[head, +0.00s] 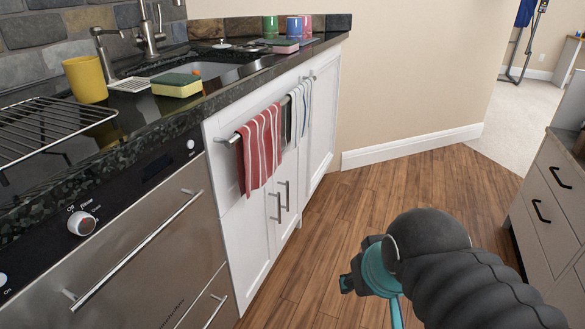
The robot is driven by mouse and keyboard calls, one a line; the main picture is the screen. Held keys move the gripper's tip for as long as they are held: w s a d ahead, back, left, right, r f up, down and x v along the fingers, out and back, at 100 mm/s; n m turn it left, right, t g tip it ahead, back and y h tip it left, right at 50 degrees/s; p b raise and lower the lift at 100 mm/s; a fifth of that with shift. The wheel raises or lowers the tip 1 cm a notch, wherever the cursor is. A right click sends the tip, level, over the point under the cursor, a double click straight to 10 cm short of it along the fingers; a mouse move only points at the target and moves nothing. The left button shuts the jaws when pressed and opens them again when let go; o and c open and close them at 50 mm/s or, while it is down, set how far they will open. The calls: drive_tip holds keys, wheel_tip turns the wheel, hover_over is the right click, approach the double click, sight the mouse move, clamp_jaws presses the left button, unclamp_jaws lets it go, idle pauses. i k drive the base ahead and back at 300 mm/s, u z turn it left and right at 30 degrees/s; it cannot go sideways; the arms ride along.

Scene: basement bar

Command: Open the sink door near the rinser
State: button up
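Below the sink (205,70) is a white cabinet with a left door (245,245) and a right door (290,228). Both look shut. Their upright metal handles, the left handle (276,206) and the right handle (286,196), sit side by side where the doors meet. A small metal grate (130,85) beside the taps may be the rinser; I cannot be sure. My gripper (346,283) is at the lower middle, right of the doors and apart from them. My dark arm hides much of it, so its fingers cannot be read.
A rail above the doors carries a red striped towel (260,148) and a pale striped towel (299,108). A steel appliance (150,250) with a bar handle stands at the left. Drawers (550,200) stand at the right. The wooden floor (340,225) between is clear.

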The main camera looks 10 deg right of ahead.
sight(288, 178)
drive_tip(key=u, duration=0.05)
drive_tip(key=k, duration=0.45)
drive_tip(key=z, duration=0.4)
drive_tip(key=i, duration=0.65)
drive_tip(key=u, duration=0.75)
drive_tip(key=i, duration=0.4)
drive_tip(key=u, duration=0.35)
